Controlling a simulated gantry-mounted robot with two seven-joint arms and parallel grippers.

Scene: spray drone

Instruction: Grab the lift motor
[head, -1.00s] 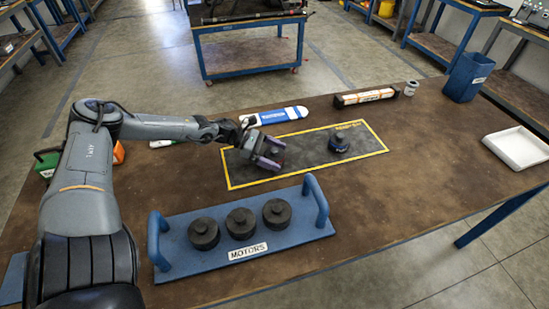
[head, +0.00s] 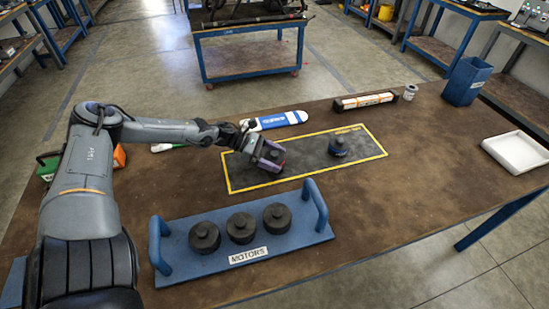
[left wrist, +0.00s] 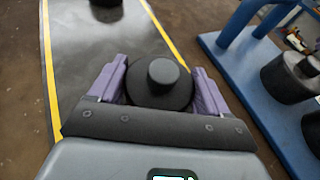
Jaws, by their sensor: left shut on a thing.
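My left gripper (head: 271,158) is over the left part of the yellow-bordered grey mat (head: 300,161). Its purple fingers are shut on a dark round motor, one finger on each side. This motor (left wrist: 160,82) shows best in the left wrist view, with its raised round hub between the fingers. I cannot tell whether its base touches the mat. A second dark motor (head: 338,146) stands apart on the right part of the mat. Three more motors, left (head: 204,234), middle (head: 240,227) and right (head: 277,215), sit in the blue tray labelled MOTORS (head: 246,255). My right gripper is not in view.
The blue tray's upright handle (head: 315,202) stands near the mat's front edge. A blue and white bottle-like object (head: 275,120) lies behind the mat. A blue bin (head: 467,80) and a white tray (head: 517,151) are at the right. The table's front right is clear.

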